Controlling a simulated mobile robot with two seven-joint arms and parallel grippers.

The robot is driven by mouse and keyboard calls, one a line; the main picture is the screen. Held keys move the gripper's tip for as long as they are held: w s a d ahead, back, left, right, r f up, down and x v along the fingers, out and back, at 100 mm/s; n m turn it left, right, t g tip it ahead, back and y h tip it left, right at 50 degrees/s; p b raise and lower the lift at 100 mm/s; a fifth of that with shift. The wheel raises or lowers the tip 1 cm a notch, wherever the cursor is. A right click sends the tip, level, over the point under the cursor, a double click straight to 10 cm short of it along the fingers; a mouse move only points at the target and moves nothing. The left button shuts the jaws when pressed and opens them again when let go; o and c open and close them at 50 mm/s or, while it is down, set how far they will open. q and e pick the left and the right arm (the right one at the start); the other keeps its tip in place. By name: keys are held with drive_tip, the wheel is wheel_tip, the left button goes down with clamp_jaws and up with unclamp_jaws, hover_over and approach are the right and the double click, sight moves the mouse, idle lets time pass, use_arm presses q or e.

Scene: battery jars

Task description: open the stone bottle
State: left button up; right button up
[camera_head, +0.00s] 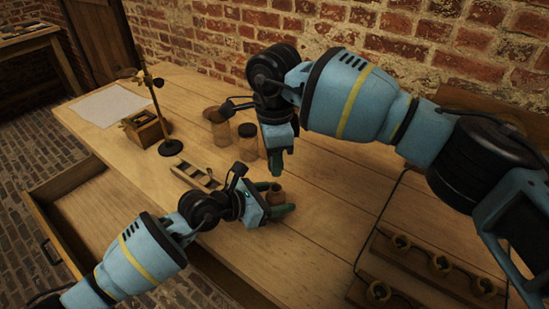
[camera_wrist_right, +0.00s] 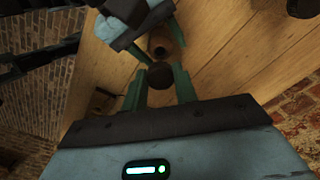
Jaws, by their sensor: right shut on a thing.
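The stone bottle (camera_head: 276,196) is a small brown vessel between the fingers of my left gripper (camera_head: 273,201), low over the table in the head view. The left gripper looks shut on it. In the right wrist view the bottle (camera_wrist_right: 161,41) shows a dark round mouth. My right gripper (camera_head: 277,168) points down just above the bottle. In the right wrist view, my right gripper (camera_wrist_right: 160,82) is shut on a dark round stopper (camera_wrist_right: 160,75), which appears apart from the bottle. The stopper is hidden in the head view.
Several jars (camera_head: 247,141) stand behind the grippers. A slotted wooden holder (camera_head: 196,177) lies left of them. A rack with small cups (camera_head: 440,264) is at right. A drawer (camera_head: 85,205) is open.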

use_arm(q)
drive_tip(key=shift+o, duration=0.5)
drive_tip(key=shift+s+a+r, duration=0.1)
drive_tip(key=shift+a, duration=0.15)
use_arm(e)
drive_tip(key=shift+r, duration=0.1)
drive_tip(key=shift+r+p, duration=0.35)
drive_tip(key=shift+r, duration=0.35)
use_arm(q)
drive_tip(key=v, duration=1.1)
drive_tip(key=shift+a, duration=0.2)
drive_tip(key=shift+s+d+r, duration=0.1)
drive_tip(key=shift+s, duration=0.1)
